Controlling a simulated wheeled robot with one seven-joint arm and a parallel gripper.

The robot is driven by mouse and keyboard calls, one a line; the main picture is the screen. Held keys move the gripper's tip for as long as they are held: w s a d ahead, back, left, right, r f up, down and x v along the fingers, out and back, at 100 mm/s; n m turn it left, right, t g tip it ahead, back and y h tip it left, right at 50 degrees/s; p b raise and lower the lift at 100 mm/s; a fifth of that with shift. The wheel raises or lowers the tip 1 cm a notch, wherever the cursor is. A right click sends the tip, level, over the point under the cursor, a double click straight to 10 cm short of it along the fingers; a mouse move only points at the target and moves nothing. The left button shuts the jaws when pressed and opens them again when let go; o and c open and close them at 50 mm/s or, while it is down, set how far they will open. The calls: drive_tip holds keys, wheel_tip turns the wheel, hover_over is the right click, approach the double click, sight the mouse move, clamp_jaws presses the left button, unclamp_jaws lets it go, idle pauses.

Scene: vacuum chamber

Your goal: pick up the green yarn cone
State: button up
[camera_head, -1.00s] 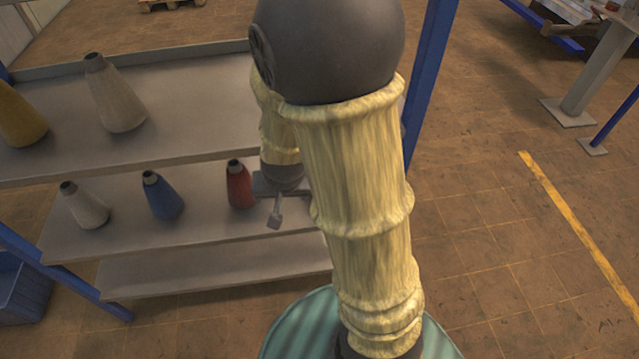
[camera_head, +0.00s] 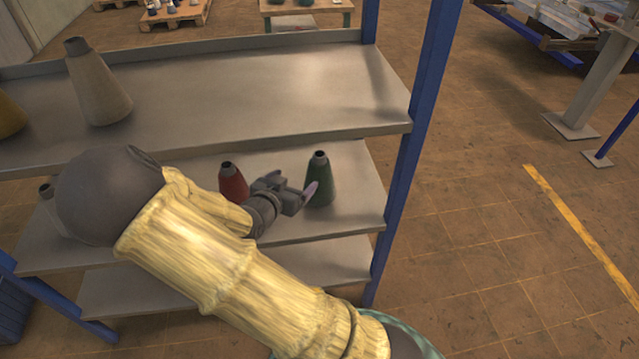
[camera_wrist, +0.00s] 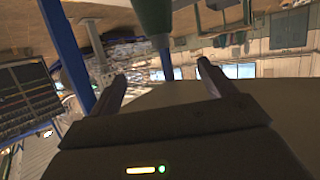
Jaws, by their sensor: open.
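The green yarn cone (camera_head: 321,182) stands upright on the middle shelf, toward its right end. My gripper (camera_head: 308,190) is open and at the cone's left side in the head view. The finger that shows is close to the cone; I cannot tell whether they touch. In the wrist view my two open fingers (camera_wrist: 160,80) have nothing between their tips. The green cone (camera_wrist: 153,18) shows there at the top, beyond the gripper and cut off by the picture's edge.
A red cone (camera_head: 232,183) stands just left of my gripper on the middle shelf (camera_head: 360,215). A beige cone (camera_head: 97,85) stands on the upper shelf (camera_head: 250,90), which lies above. A blue post (camera_head: 408,150) bounds the shelves on the right.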

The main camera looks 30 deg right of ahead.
sight(316, 161)
drive_tip(key=b+x, duration=0.1)
drive_tip(key=x, duration=1.1)
drive_tip(key=shift+f, duration=0.1)
drive_tip(key=shift+w, duration=0.1)
drive_tip(key=x, duration=0.5)
drive_tip(key=shift+w+d+f, duration=0.1)
drive_tip(key=c, duration=1.7)
drive_tip(key=shift+c, duration=0.2)
